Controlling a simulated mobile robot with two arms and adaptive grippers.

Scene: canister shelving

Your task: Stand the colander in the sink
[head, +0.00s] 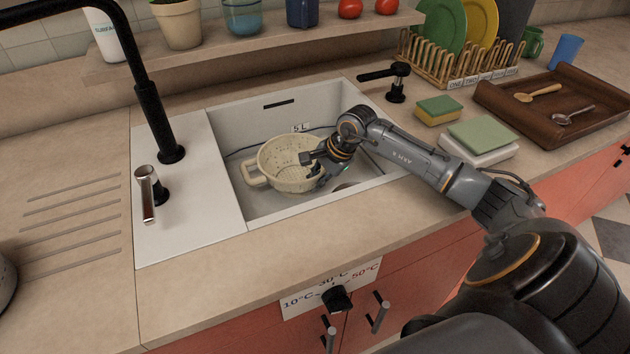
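The cream colander (283,178) is inside the white sink (232,125), with its open top up and one loop handle pointing left. It looks roughly upright, perhaps slightly tilted; I cannot tell whether its base touches the sink floor. My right gripper (314,168) is at the colander's right rim, with its fingers overlapping the rim and hiding that side. I cannot tell whether the fingers are closed on it. My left gripper is out of view.
A dish rack with plates (460,62), a sponge (438,109), a green-topped white block (482,137) and a brown tray (545,112) stand right. The ribbed counter at left (75,190) is mostly clear.

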